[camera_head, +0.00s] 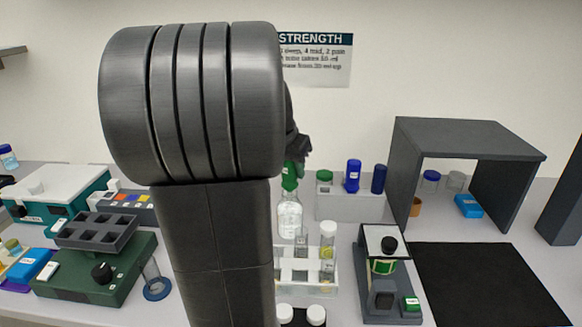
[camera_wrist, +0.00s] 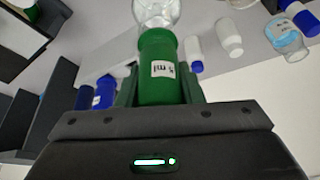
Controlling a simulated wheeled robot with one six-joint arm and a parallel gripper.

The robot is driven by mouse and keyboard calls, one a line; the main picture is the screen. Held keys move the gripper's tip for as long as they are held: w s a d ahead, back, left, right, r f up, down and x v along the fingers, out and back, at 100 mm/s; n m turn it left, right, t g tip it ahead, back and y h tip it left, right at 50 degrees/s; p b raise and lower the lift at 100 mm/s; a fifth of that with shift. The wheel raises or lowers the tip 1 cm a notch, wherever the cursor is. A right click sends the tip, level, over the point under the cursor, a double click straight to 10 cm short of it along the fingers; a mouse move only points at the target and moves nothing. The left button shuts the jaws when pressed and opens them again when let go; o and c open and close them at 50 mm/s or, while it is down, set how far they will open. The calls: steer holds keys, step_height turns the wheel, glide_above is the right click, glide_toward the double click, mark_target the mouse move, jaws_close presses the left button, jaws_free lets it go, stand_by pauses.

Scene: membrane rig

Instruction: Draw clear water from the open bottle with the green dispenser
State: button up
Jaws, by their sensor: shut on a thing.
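The green dispenser (camera_wrist: 158,75) is held between the jaws of my gripper (camera_wrist: 160,98). In the head view the dispenser (camera_head: 290,178) is upright, green, and directly above a clear bottle (camera_head: 289,217). The clear glass of a bottle (camera_wrist: 155,12) also shows past the dispenser's far end in the wrist view. I cannot tell whether the dispenser's lower end is inside the bottle's neck or just over it. My arm hides much of the gripper in the head view.
A white tube rack (camera_head: 305,283) stands just in front of the bottle. A grey holder (camera_head: 345,207) with green- and blue-topped bottles is behind to the right. A dark shelf (camera_head: 470,138) and a black mat (camera_head: 485,285) lie right. A green device (camera_head: 95,270) stands left.

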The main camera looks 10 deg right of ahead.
steer(key=shift+f+b, duration=0.95)
steer(key=shift+f, duration=0.4)
steer(key=shift+r, duration=0.1)
steer(key=shift+r+p, duration=0.5)
step_height(320, 180, up, 10)
steer(key=p, duration=0.8)
